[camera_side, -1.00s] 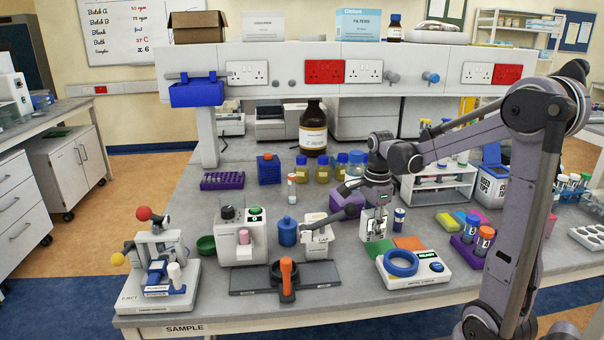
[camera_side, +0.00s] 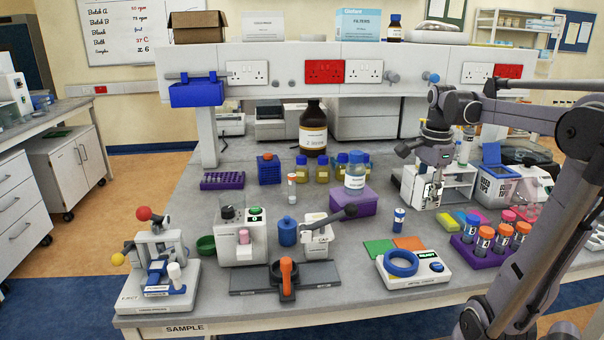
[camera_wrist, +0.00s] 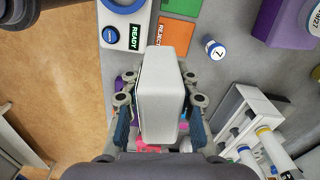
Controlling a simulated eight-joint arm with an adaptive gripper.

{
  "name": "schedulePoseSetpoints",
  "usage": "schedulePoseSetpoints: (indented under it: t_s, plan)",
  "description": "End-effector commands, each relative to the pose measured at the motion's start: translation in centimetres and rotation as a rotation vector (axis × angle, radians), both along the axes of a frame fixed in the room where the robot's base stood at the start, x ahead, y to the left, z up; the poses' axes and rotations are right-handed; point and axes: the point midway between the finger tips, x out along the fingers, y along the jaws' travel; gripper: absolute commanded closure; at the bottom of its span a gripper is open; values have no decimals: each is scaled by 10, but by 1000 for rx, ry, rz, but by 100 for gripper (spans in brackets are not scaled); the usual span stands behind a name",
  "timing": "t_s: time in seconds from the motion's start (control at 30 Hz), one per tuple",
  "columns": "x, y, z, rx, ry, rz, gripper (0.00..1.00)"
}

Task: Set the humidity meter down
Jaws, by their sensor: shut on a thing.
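The humidity meter is a white rounded box (camera_wrist: 165,90) in the wrist view, seen from its back. My gripper (camera_wrist: 158,100) is shut on it, with a finger on each side. In the side view my gripper (camera_side: 434,180) points down in front of the white tube rack, and the meter (camera_side: 430,195) hangs between its fingers. It appears to be above the bench, but the exact gap under it is hard to tell.
A white READY station with a blue ring (camera_side: 402,264), green pad (camera_side: 379,248) and orange pad (camera_side: 409,243) lie nearer the front. A white tube rack (camera_side: 457,188) is close by.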

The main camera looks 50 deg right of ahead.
Motion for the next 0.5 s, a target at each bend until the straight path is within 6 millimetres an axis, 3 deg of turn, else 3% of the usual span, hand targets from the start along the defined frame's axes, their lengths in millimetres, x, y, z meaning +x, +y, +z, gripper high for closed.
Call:
schedulePoseSetpoints:
  t_s: [0.13, 0.37, 0.5]
  plan:
    - [0, 0, 26, 0, 0, 0, 100]
    - [50, -13, 36, 1, -1, 109, 100]
    - [88, -19, 42, 0, -1, 191, 100]
